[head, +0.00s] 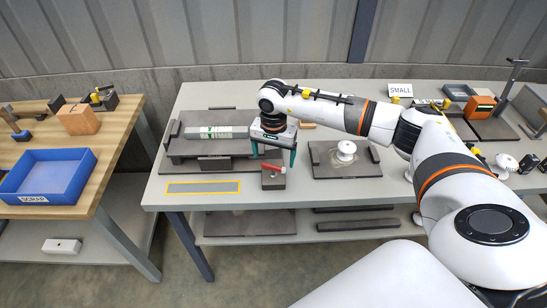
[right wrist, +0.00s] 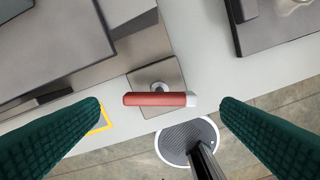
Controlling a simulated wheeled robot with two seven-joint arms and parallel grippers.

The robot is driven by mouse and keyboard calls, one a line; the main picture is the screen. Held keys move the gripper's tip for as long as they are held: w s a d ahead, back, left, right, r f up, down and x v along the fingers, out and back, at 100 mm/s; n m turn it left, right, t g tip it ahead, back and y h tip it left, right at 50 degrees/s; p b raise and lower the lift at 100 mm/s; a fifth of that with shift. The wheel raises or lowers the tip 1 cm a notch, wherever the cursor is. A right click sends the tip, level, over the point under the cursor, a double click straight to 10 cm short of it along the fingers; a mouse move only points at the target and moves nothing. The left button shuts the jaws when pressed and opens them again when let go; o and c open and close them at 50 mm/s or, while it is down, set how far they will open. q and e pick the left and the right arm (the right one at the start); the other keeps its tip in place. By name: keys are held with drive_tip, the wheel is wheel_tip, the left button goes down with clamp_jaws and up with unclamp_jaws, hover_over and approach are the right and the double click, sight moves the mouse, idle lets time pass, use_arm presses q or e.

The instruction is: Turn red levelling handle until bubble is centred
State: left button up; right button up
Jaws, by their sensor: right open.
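The red levelling handle (right wrist: 155,99) lies crosswise on a round hub on a small grey block (right wrist: 150,75), with a pale tip at its right end. In the head view the handle (head: 273,168) is at the table's front edge. My right gripper (head: 274,158) is above it, pointing down. In the right wrist view the gripper's green fingers (right wrist: 160,105) are wide apart, one off each end of the handle, with nothing between them gripped. A pale bar with green marks (head: 216,132) lies on a dark grey fixture (head: 186,148). No bubble can be made out. My left gripper is out of view.
A yellow-outlined strip (head: 203,187) lies at the table's front left. A grey plate (head: 327,168) with a white insulator piece (head: 346,150) is to the right. A blue scrap bin (head: 46,177) and wooden block (head: 78,119) stand on the left bench.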

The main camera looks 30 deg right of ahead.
sight(273, 165)
drive_tip(key=shift+f+p, duration=0.3)
drive_tip(key=shift+f, duration=1.25)
drive_tip(key=c, duration=1)
drive_tip(key=shift+m, duration=0.3)
